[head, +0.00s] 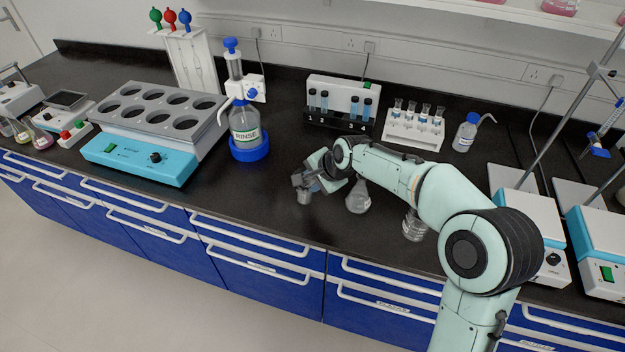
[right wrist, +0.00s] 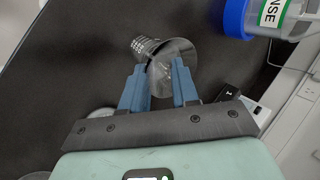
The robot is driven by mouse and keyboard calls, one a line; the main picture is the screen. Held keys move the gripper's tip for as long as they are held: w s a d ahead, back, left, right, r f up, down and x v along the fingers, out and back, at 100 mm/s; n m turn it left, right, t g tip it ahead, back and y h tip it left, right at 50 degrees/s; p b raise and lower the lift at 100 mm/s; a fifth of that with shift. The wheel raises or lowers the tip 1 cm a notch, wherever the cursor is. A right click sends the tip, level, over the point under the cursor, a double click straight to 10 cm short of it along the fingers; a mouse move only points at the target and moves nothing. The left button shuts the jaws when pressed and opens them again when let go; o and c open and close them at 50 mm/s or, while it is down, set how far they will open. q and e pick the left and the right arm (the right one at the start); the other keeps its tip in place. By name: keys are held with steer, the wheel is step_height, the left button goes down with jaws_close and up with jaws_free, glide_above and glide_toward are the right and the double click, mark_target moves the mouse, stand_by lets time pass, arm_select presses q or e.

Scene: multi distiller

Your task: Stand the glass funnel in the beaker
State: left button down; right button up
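My right gripper (head: 318,182) is low over the bench near its front edge. In the right wrist view its two blue fingers (right wrist: 160,70) are a little apart, with the clear glass funnel (right wrist: 178,50) between their tips. I read them as closed on it. A small glass beaker with white markings (right wrist: 143,45) shows just beyond the funnel; it also shows below the gripper in the head view (head: 305,196). The funnel overlaps the beaker in view. I cannot tell whether its stem is inside. My left gripper is not in view.
A conical flask (head: 358,198) stands just right of the gripper, and a marked glass vessel (head: 413,226) stands beside my arm. A rinse bottle on a blue base (head: 248,135) is behind left. A tube rack (head: 340,105) stands behind. The bench front left of the gripper is clear.

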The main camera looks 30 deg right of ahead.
steer(key=shift+s+f, duration=0.2)
steer(key=shift+f, duration=0.05)
steer(key=v, duration=1.3)
steer(key=shift+r, duration=0.4)
steer(key=shift+w, duration=0.1)
